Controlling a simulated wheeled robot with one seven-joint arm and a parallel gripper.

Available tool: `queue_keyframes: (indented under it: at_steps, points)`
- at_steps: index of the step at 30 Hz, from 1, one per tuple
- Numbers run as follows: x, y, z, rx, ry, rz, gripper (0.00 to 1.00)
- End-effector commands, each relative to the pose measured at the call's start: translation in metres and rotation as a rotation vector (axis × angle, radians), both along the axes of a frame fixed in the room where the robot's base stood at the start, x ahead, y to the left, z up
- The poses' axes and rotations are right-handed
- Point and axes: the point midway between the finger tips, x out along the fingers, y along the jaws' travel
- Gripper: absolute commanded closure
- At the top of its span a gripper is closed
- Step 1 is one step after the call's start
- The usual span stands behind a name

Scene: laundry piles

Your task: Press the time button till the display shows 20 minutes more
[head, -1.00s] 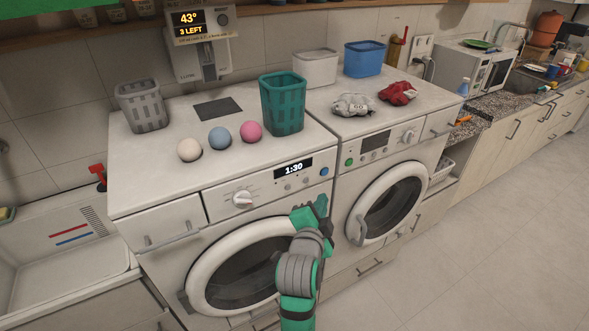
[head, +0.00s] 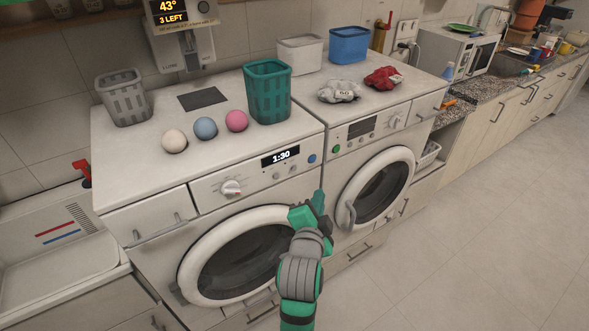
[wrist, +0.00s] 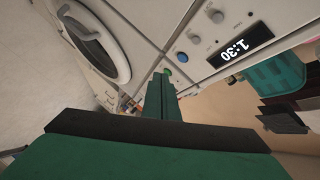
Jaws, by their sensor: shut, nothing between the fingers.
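The left washer's display (head: 280,157) reads 1:30, and it also shows in the wrist view (wrist: 241,44). Below and beside it are small grey buttons (head: 286,171) and a blue button (head: 311,158), which the wrist view shows as a blue button (wrist: 181,57). No label shows which is the time button. My gripper (head: 320,200) is shut and empty, pointing up in front of the washer, below and right of the buttons and apparently touching none. In the wrist view my gripper's fingers (wrist: 160,97) are together.
A selector dial (head: 231,188) is left of the display. The right machine has a green button (head: 335,150). A teal basket (head: 268,92) and several balls stand on top of the left washer. A round door (head: 240,258) lies below the panel. Open floor is at right.

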Motion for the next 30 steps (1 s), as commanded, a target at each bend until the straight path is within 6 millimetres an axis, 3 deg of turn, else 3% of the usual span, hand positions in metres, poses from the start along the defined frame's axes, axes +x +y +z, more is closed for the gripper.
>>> queue_keyframes:
  at_steps: [8, 21, 30]
  points:
    - [0.009, 0.007, 0.0, 0.0, 0.001, 0.002, 1.0]
    - [0.053, 0.038, 0.001, 0.0, 0.0, 0.001, 1.0]
    - [0.07, 0.051, 0.0, 0.0, 0.0, 0.0, 1.0]
